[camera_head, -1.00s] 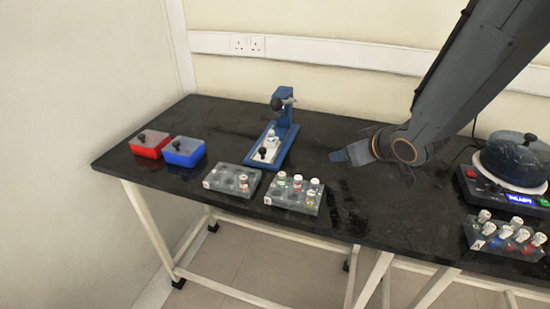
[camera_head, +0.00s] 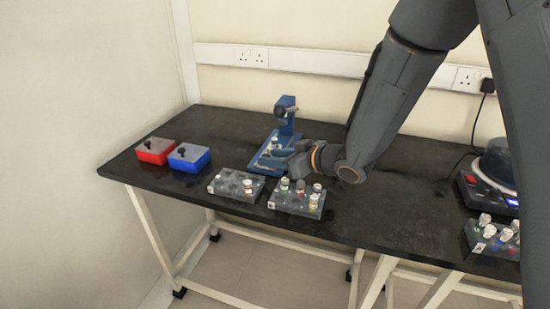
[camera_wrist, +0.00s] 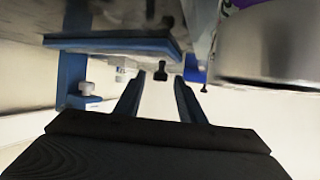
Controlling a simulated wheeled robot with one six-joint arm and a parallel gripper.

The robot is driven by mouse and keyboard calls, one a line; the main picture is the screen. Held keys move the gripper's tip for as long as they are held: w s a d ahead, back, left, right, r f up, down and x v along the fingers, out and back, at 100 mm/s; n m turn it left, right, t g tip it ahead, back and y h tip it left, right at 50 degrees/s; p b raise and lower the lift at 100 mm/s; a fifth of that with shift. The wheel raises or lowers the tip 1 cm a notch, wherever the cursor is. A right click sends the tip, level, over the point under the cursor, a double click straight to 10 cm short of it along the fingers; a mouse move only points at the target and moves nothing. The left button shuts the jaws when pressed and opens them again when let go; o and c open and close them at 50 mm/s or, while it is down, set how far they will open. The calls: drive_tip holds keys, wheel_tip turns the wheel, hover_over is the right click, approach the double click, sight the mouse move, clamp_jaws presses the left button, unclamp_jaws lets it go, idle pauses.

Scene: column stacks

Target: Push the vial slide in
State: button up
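The blue press stand (camera_head: 286,122) stands on the bench, its low base reaching toward the front. A small pale vial (camera_head: 274,143) shows on the base below the dark press head (camera_head: 280,110). My gripper (camera_head: 277,156) is over the front part of the base and hides much of it, including the slide's knob. In the wrist view, which looks upside down, my gripper (camera_wrist: 158,92) is open and empty. A black knob (camera_wrist: 160,70), probably the slide's, shows beyond and between the fingertips, apparently untouched. The blue stand's base (camera_wrist: 120,44) is at upper left.
Two vial racks (camera_head: 236,186) (camera_head: 296,196) stand just in front of the stand. A red box (camera_head: 155,149) and a blue box (camera_head: 189,156) are to its left. A large pale cylinder (camera_wrist: 270,45) is close in the wrist view. Another rack (camera_head: 490,237) is far right.

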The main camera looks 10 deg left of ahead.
drive_tip(key=shift+w+a+f, duration=0.1)
drive_tip(key=shift+a, duration=0.25)
